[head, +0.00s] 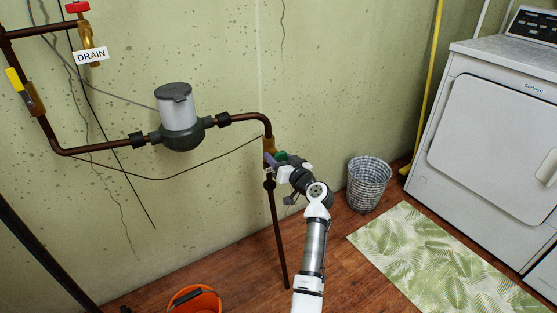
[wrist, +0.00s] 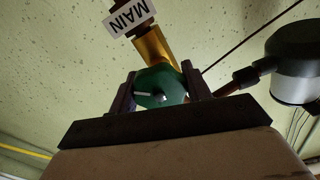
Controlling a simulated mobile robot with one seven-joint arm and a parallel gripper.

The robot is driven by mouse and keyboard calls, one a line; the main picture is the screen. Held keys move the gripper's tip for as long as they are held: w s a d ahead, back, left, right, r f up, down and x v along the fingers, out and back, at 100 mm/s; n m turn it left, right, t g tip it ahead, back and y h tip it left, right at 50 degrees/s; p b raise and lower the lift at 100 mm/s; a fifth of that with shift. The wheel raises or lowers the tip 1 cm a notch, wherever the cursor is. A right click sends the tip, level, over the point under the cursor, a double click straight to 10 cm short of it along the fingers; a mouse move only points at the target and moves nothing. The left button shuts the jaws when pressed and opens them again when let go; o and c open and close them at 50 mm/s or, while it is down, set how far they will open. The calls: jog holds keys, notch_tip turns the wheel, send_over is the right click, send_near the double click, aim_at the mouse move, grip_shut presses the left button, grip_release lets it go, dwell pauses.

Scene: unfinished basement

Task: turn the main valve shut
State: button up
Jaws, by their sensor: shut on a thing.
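The main valve has a brass body (wrist: 155,48) with a white MAIN tag (wrist: 130,15) beside it in the wrist view. Its green round handle (wrist: 160,86) has a pale line running left from its centre. My gripper (wrist: 161,92) has one dark finger on each side of the handle and is shut on it. In the head view, my gripper (head: 283,163) is at the pipe by the wall, mostly covering the valve. A bit of green handle (head: 281,155) and brass body (head: 268,144) show there.
A water meter (head: 179,125) sits on the pipe to the left. A red-handled DRAIN valve (head: 88,40) and a yellow-handled valve (head: 18,82) are at upper left. An orange bucket (head: 194,300), wire basket (head: 368,183), leaf-patterned mat (head: 440,262) and white dryer (head: 490,140) stand around.

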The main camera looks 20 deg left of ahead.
jog(key=m+p, duration=0.1)
jog(key=m, duration=0.4)
jog(key=shift+r+m, duration=0.15)
jog(key=shift+m, duration=0.15)
jog(key=m+p, duration=0.3)
jog(key=m, duration=0.3)
jog(key=m+p, duration=0.3)
jog(key=m, duration=0.2)
jog(key=shift+r+m, duration=0.1)
jog(key=shift+m, duration=0.3)
jog(key=m+p, duration=0.4)
jog(key=m, duration=0.2)
jog(key=shift+p, duration=0.3)
jog(key=m+p, duration=0.4)
jog(key=m, duration=0.1)
jog(key=shift+m, duration=0.4)
jog(key=m+p, duration=0.4)
jog(key=m, duration=0.2)
jog(key=shift+w+p, duration=0.1)
jog(key=shift+p, duration=0.25)
jog(key=m+p, duration=0.3)
jog(key=m, duration=0.2)
jog(key=shift+m, duration=0.4)
jog(key=m+p, duration=0.3)
jog(key=m, duration=0.2)
jog(key=shift+f, duration=0.2)
jog(key=shift+m, duration=0.4)
